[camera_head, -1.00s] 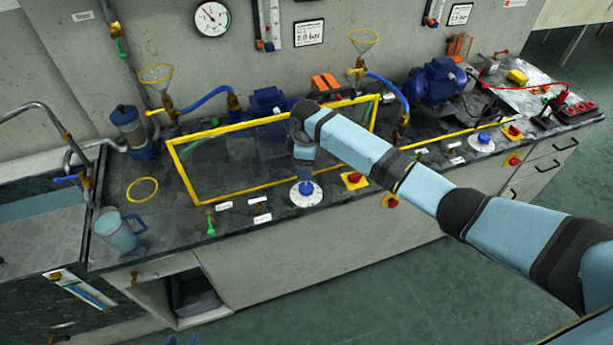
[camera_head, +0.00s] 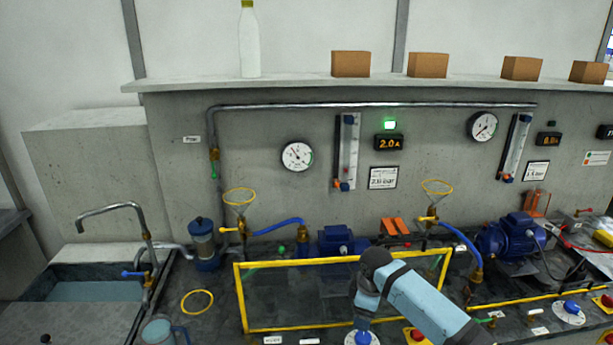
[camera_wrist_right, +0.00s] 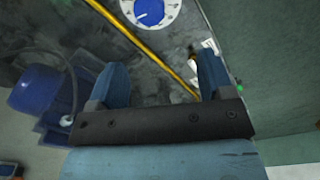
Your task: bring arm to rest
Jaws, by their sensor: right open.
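My right arm enters the head view from the lower right. A white dial with a blue knob (camera_wrist_right: 150,12) shows beyond the fingers there. I cannot tell whether the gripper touches anything. My left gripper is not in view.
A yellow-framed clear panel (camera_head: 290,329) stands close behind the gripper. A red knob on a yellow plate (camera_head: 416,335) is just right of it. Blue pumps (camera_head: 508,236) and yellow funnels (camera_head: 239,197) stand behind. A sink (camera_head: 95,290) and a mug (camera_head: 158,332) are at left.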

